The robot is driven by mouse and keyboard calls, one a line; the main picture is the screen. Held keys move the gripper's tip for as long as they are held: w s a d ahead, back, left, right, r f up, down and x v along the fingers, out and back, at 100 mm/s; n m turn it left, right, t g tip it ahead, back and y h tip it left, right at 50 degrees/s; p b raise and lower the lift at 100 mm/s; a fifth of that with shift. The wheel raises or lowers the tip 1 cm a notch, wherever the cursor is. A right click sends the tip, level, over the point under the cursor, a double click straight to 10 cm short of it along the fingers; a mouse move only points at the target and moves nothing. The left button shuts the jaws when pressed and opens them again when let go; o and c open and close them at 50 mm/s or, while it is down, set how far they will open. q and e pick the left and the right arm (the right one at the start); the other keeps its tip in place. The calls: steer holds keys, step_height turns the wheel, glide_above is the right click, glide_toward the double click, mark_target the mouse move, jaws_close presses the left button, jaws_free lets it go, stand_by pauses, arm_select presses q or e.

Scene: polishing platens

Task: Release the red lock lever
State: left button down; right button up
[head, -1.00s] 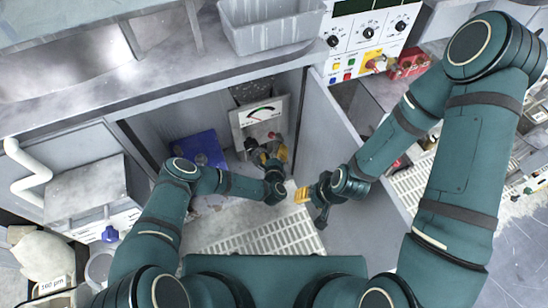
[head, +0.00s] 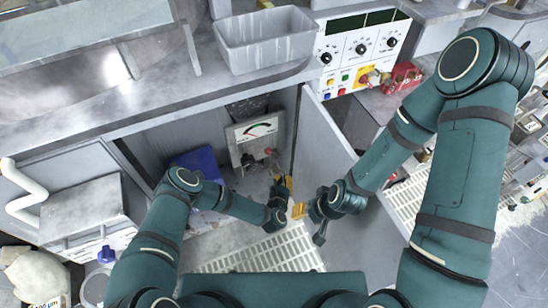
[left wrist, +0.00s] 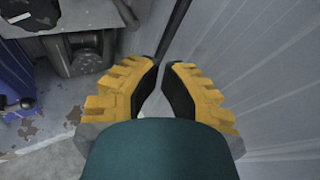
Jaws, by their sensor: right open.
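A small red part (head: 268,152) shows beside the gauge box (head: 255,132) inside the open cabinet. Another red part (head: 403,76) sits by the yellow plate (head: 367,75) on the control panel. I cannot tell which is the lock lever. My left gripper (head: 284,185) is in the cabinet opening, below and right of the gauge box. In the left wrist view its yellow fingers (left wrist: 161,75) are a little apart with nothing between them. My right gripper (head: 298,211) is open and empty, just below the left one, by the cabinet door.
The grey cabinet door (head: 325,150) stands open, right of my left gripper. A blue container (head: 196,160) is in the cabinet's left part. A white slotted grate (head: 268,252) lies below the grippers. A grey bin (head: 265,42) stands on the bench above.

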arm_select(q)
steer(key=s+d+f+m+g+h+p, duration=0.1)
steer(key=s+d+f+m+g+h, duration=0.15)
steer(key=m, duration=0.85)
steer(key=s+d+f+m+g+h, duration=0.1)
steer(key=s+d+m+g, duration=0.25)
steer(key=m, duration=0.75)
steer(key=w+a+r+m+g+y+p, duration=0.1)
steer(key=w+a+r+m+y, duration=0.3)
steer(key=m, duration=0.7)
steer(key=w+r+m+p, duration=0.1)
steer(key=w+r+m, duration=0.1)
steer(key=r+m, duration=0.7)
steer(key=w+a+r+m+g+y+p, duration=0.1)
steer(key=w+a+r+m+y, duration=0.2)
steer(key=m, duration=1)
steer(key=b, duration=0.4)
glide_toward(274, 155)
step_height(274, 155, down, 2)
steer(key=d, duration=0.3)
steer(key=shift+w+a+f, duration=0.45)
steer(key=shift+w+a, duration=0.15)
steer(key=shift+a, duration=0.2)
steer(key=shift+w+a+f, duration=0.45)
steer(key=shift+w+a, duration=0.15)
steer(key=shift+a, duration=0.25)
steer(key=shift+a+h, duration=0.1)
steer(key=shift+h, duration=0.15)
